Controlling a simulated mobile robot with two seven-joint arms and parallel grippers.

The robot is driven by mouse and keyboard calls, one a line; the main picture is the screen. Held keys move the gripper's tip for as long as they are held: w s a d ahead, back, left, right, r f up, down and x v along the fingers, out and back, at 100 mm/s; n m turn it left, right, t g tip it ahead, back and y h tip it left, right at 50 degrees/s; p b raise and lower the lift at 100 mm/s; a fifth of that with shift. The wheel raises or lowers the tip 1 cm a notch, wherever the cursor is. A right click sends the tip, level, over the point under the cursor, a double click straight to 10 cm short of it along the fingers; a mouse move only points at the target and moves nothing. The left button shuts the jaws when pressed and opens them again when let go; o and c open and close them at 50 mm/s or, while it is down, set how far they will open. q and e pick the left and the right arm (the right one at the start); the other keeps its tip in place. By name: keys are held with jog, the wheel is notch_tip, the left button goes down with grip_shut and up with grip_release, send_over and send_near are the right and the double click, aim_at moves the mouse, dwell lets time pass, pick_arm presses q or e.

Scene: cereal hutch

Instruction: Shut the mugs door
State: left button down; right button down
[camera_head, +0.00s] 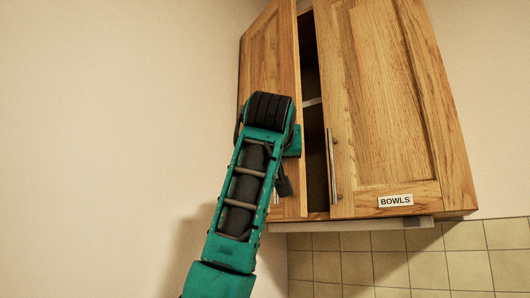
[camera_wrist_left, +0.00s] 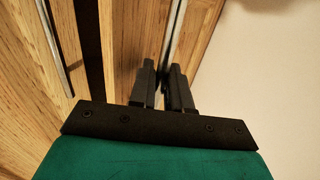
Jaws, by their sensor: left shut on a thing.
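The left wooden door (camera_head: 272,60) of the wall cabinet stands ajar, with a dark gap between it and the right door. No label shows on it; my arm covers much of its lower part. My left gripper (camera_head: 282,188) is at this door's lower inner side, partly hidden by my own wrist. In the left wrist view, my left gripper's two black fingers (camera_wrist_left: 163,80) are closed around the thin metal handle (camera_wrist_left: 177,38) of the left door. My right gripper is not in view.
The right door (camera_head: 385,90) carries a BOWLS label (camera_head: 396,201) and a vertical metal handle (camera_head: 333,165) close to the gap. A shelf edge shows inside the dark opening (camera_head: 312,150). Tiled wall (camera_head: 390,265) lies below the cabinet. Bare wall is free on the left.

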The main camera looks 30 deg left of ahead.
pick_arm(q)
jog(key=w+d+n+g+y, duration=0.2)
jog(key=w+d+n+y, duration=0.1)
jog(key=w, duration=0.5)
jog(key=shift+d+y, duration=0.5)
jog(key=shift+d, duration=0.05)
jog(key=shift+r, duration=0.3)
dwell(0.4)
jog(key=c, duration=1.3)
grip_release()
jog(key=shift+w+f, duration=0.1)
jog(key=shift+w, duration=0.05)
jog(key=shift+f, duration=0.1)
jog(key=shift+f, duration=0.15)
jog(key=shift+d, duration=0.1)
